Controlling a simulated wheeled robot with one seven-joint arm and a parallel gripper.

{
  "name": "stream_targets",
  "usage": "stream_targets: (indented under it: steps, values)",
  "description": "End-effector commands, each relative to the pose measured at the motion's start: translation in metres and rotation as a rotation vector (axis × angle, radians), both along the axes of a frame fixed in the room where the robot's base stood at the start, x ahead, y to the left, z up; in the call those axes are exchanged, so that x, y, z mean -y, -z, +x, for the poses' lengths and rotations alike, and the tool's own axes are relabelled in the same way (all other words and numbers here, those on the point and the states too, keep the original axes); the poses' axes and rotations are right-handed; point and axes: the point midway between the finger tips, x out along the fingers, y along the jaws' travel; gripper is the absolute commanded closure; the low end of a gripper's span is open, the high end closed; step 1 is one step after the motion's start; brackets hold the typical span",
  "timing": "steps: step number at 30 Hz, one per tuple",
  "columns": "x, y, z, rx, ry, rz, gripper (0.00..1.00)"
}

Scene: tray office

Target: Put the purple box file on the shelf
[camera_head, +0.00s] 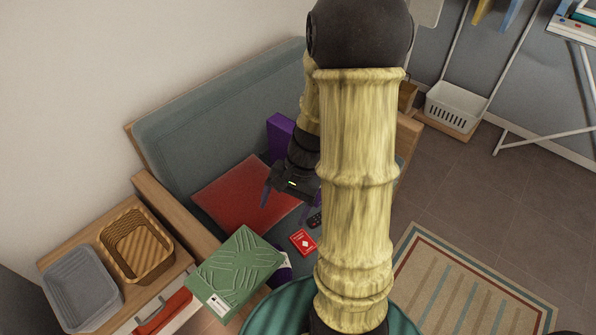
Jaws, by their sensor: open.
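The purple box file (279,134) appears to be the upright purple block on the grey-green sofa, against the backrest. My arm hides its right part. My gripper (284,211) is open, pointing down over the sofa seat, in front of the purple block and apart from it. Nothing shows between its fingers. I cannot tell which surface is the shelf; a low wooden stand with a white basket (455,106) is at the upper right.
A red cushion (236,192), a red card box (303,241) and a dark remote (315,219) lie on the sofa. A green box (238,270) is near the sofa arm. A wicker basket (136,245) and grey basket (80,287) stand left.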

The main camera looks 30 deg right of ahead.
Motion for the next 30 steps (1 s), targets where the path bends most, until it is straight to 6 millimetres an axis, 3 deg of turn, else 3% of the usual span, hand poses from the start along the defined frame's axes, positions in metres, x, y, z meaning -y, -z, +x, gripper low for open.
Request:
stream_targets:
  steps: [1,5,11,14,18,21,24,27,30]
  values:
    - [0.010,0.029,0.005,-0.039,0.110,0.072,0.20]
    - [0.029,0.066,0.022,-0.106,0.381,0.277,0.20]
    - [0.083,0.118,0.054,-0.131,0.789,0.627,0.20]
    - [0.123,0.143,0.066,-0.100,0.986,0.814,0.20]
    - [0.194,0.178,0.072,-0.007,1.244,1.076,0.20]
    - [0.241,0.197,0.066,0.078,1.388,1.233,0.20]
    - [0.273,0.207,0.058,0.147,1.474,1.333,0.20]
    - [0.287,0.209,0.054,0.182,1.510,1.376,0.20]
    - [0.289,0.208,0.054,0.186,1.514,1.380,0.20]
